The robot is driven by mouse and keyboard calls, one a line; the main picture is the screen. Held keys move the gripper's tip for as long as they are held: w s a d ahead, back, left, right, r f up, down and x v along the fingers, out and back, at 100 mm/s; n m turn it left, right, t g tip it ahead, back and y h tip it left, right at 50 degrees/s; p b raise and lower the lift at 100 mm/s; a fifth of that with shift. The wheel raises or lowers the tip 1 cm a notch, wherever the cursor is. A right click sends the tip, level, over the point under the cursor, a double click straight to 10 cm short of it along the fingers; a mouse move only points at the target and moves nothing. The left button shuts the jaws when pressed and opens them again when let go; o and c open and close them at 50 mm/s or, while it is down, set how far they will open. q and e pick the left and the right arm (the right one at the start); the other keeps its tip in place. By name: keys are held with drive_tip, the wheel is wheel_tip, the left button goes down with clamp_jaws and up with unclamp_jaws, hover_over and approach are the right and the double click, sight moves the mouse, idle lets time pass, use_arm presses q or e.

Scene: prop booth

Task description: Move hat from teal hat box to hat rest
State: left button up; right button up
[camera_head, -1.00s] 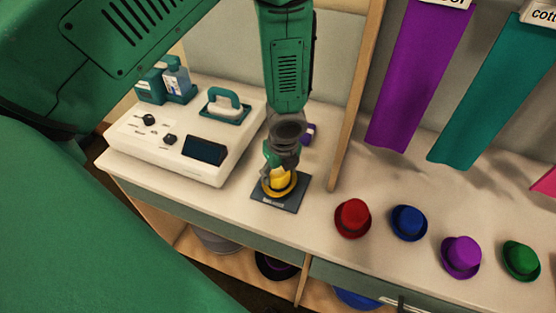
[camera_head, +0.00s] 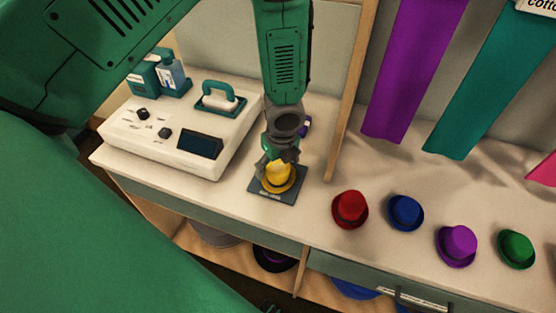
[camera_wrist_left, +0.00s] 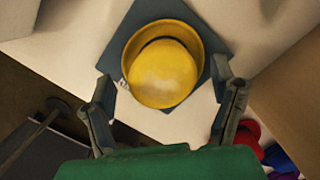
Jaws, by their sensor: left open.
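A yellow hat (camera_head: 278,175) sits brim down on a flat dark blue-grey square pad (camera_head: 289,198), which may be the hat rest; its small label is too blurred to read. The hat and pad also show in the left wrist view, the hat (camera_wrist_left: 163,72) near the pad's middle. My left gripper (camera_head: 279,158) is just above the hat, open, its fingers apart on either side of the crown. In the left wrist view the fingers (camera_wrist_left: 163,85) stand clear of the hat's sides. I cannot make out a teal hat box. My right gripper is not in view.
A white console (camera_head: 180,140) with a teal handle stands left of the pad. A wooden post (camera_head: 345,115) rises at right. Red (camera_head: 350,209), blue (camera_head: 405,212), purple (camera_head: 456,245) and green (camera_head: 515,249) hats line the counter. More hats lie on the shelf below.

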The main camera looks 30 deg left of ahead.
use_arm(q)
wheel_tip(320, 180, up, 11)
drive_tip(key=d, duration=0.1)
drive_tip(key=shift+s, duration=0.25)
drive_tip(key=shift+d+r, duration=0.1)
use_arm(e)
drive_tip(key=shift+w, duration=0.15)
